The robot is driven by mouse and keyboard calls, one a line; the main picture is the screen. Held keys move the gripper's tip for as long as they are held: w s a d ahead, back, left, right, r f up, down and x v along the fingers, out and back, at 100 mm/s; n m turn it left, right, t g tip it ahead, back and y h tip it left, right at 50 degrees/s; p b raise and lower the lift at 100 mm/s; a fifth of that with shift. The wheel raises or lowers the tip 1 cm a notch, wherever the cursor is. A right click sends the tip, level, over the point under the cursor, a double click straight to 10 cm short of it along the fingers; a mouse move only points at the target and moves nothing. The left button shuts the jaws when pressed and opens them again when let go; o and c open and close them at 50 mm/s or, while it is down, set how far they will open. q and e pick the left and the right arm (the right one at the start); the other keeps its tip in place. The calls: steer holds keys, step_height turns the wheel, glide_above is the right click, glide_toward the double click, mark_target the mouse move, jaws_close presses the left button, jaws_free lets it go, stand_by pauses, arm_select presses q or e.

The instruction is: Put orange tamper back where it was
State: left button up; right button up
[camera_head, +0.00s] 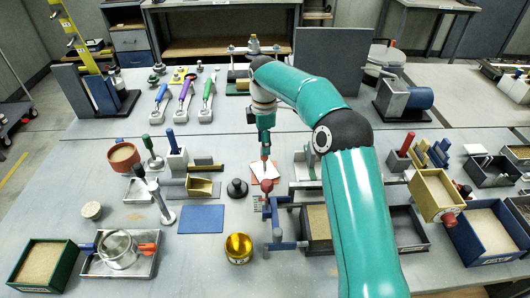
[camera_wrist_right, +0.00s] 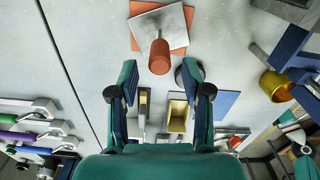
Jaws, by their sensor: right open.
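The orange tamper (camera_wrist_right: 159,56) has an orange cylindrical handle on a square grey metal plate. In the wrist view its plate lies turned across an orange mat (camera_wrist_right: 140,8), whose edges show around it. In the head view the tamper's pale plate (camera_head: 270,171) shows at the middle of the table, partly hidden by my right gripper. My right gripper (camera_head: 265,148) points down above the tamper; in the wrist view it (camera_wrist_right: 158,74) is open and empty, with the handle seen just beyond and between the fingertips. I cannot tell how close they are. My left gripper is not in view.
A black knob-like tool (camera_head: 237,188) stands close left of the tamper. A blue mat (camera_head: 201,219) and a yellow cup (camera_head: 239,247) lie nearer the front. A blue-handled stand (camera_head: 276,210) is close in front. An upright grey panel (camera_head: 328,60) rises behind my arm.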

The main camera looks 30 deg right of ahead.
step_height(320, 180, up, 6)
steer(key=shift+r+p, duration=0.1)
steer(key=shift+p, duration=0.3)
stand_by(0.3)
